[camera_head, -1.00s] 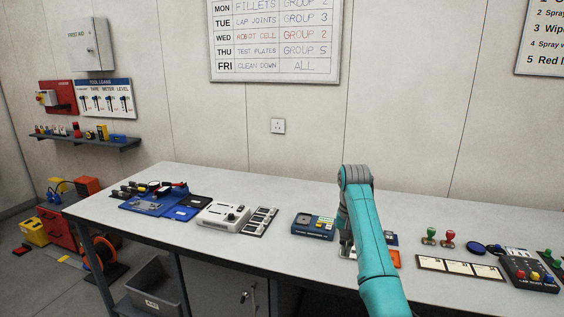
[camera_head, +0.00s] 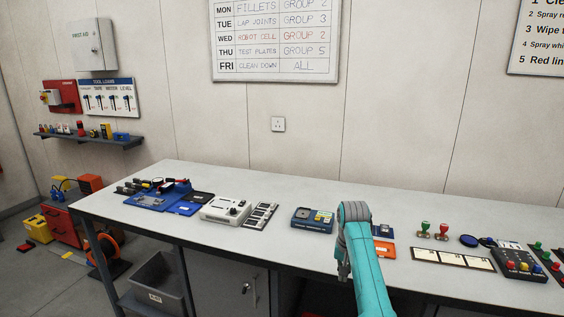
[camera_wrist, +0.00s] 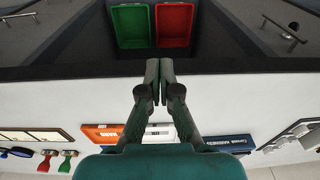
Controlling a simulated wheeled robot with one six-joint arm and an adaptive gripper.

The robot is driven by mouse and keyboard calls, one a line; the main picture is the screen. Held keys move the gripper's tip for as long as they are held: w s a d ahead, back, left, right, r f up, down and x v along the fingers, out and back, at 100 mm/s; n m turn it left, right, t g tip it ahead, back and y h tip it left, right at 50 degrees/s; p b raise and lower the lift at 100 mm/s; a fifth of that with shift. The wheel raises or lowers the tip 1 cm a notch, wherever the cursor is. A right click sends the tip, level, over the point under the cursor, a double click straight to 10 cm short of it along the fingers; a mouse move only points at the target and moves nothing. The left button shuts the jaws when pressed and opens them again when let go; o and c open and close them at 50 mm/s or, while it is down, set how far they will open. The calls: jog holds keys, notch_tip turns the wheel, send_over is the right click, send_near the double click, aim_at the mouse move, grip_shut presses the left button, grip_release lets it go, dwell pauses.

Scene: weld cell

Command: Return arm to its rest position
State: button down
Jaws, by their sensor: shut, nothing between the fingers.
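My teal arm (camera_head: 362,262) rises at the lower middle of the head view, in front of the bench, bent at a grey joint. My gripper is hidden behind the arm there. In the wrist view my gripper (camera_wrist: 158,82) is shut and empty, its dark fingertips together. It shows over the front edge of the bench, with the bench top (camera_wrist: 85,95) below it in the picture.
A blue device (camera_head: 313,220) and an orange item (camera_head: 383,248) lie near the arm. Green (camera_wrist: 133,25) and red (camera_wrist: 173,25) bins sit below the bench edge. A white device (camera_head: 225,209), stamps and a button box (camera_head: 520,265) stand along the bench.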

jog(key=s+f+t, duration=0.2)
jog(key=s+f, duration=0.4)
jog(key=f, duration=0.5)
jog(key=s+f+t, duration=0.1)
jog(key=s+f, duration=0.4)
jog(key=f, duration=0.7)
jog(key=s+f+n+t, duration=0.15)
jog(key=s+f, duration=0.25)
jog(key=s, duration=0.6)
jog(key=s+f+t, duration=0.2)
jog(key=s+f, duration=0.3)
jog(key=s, duration=0.5)
jog(key=s+r+n+t, duration=0.15)
jog(key=s+r, duration=0.25)
jog(key=s, duration=0.6)
jog(key=s+r+t, duration=0.2)
jog(key=s+r, duration=0.2)
jog(key=s, duration=0.7)
jog(key=s+r+t, duration=0.2)
jog(key=s+r, duration=0.5)
jog(key=r, duration=0.3)
jog(key=s+r+t, duration=0.1)
jog(key=s+r, duration=0.6)
jog(key=r, duration=0.4)
jog(key=shift+r+t, duration=0.25)
jog(key=shift+t, duration=0.15)
